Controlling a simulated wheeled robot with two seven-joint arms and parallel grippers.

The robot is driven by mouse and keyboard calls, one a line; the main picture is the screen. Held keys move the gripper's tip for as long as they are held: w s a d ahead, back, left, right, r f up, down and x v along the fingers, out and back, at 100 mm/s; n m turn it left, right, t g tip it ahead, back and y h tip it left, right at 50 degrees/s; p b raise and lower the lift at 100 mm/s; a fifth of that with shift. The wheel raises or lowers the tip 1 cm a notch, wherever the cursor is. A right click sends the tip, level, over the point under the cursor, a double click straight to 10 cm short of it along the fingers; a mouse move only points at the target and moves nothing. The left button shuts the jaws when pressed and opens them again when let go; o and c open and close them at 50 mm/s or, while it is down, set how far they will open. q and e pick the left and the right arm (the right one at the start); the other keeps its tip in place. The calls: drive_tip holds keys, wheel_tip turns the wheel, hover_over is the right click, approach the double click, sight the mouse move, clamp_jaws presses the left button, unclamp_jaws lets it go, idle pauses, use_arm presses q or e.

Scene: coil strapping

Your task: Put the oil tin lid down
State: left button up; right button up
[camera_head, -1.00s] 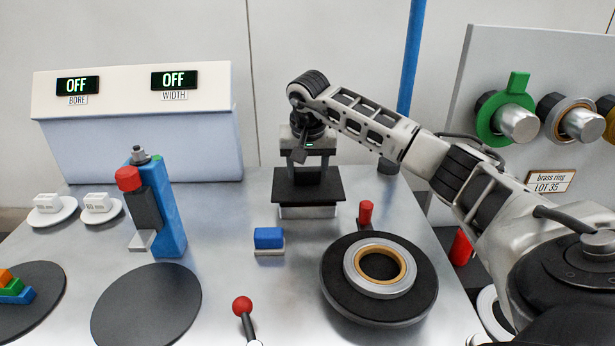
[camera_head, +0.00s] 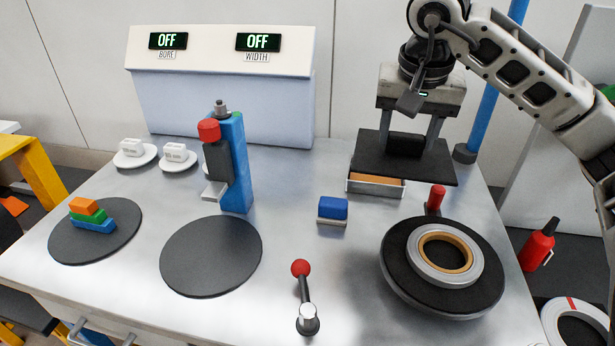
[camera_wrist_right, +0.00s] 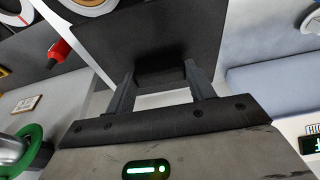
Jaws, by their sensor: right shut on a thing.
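The oil tin lid (camera_head: 372,168) is a flat black square plate with a raised block handle on top. My right gripper (camera_head: 408,145) is shut on that handle and holds the lid roughly level, above and a little behind the oil tin (camera_head: 376,189). The tin is a low silver box on the table; part of its orange-brown inside shows under the lid's front edge, and the rest is hidden. In the right wrist view the lid (camera_wrist_right: 150,22) spreads beyond the fingers (camera_wrist_right: 160,82). My left gripper is not in view.
A round black turntable with a ring (camera_head: 483,275) and a red-topped post (camera_head: 435,198) stand right of the tin. A blue block (camera_head: 333,208) is to its left. A black disc (camera_head: 211,257) and blue gauge stand (camera_head: 236,165) are further left. Table between is clear.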

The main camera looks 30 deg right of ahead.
sight(437, 153)
drive_tip(key=s+d, duration=0.1)
drive_tip(key=s+d+f+m+b, duration=0.1)
drive_tip(key=d, duration=0.1)
drive_tip(key=s+d+f+m, duration=0.1)
drive_tip(key=d, duration=0.1)
drive_tip(key=shift+b, duration=0.3)
drive_tip(key=s+d+m+b, duration=0.1)
drive_tip(key=s+d+m, duration=0.1)
drive_tip(key=s+d, duration=0.15)
drive_tip(key=shift+g+h, duration=0.4)
drive_tip(key=w+d+f, duration=0.3)
drive_tip(key=d, duration=0.1)
drive_tip(key=w+d+f, duration=0.2)
drive_tip(key=d+f, duration=0.1)
drive_tip(key=w+d+f, duration=0.3)
drive_tip(key=d, duration=0.1)
drive_tip(key=shift+w+d+f+b, duration=0.25)
drive_tip(key=shift+w+d+b, duration=0.05)
drive_tip(key=shift+w, duration=0.05)
drive_tip(key=x, duration=0.2)
drive_tip(key=shift+s+a+f+b, duration=0.1)
drive_tip(key=shift+a+f+b, duration=0.05)
drive_tip(key=shift+f+b, duration=0.2)
drive_tip(key=shift+f, duration=0.35)
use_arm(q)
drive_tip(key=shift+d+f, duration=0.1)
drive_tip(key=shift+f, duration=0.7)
use_arm(e)
drive_tip(key=shift+r, duration=0.1)
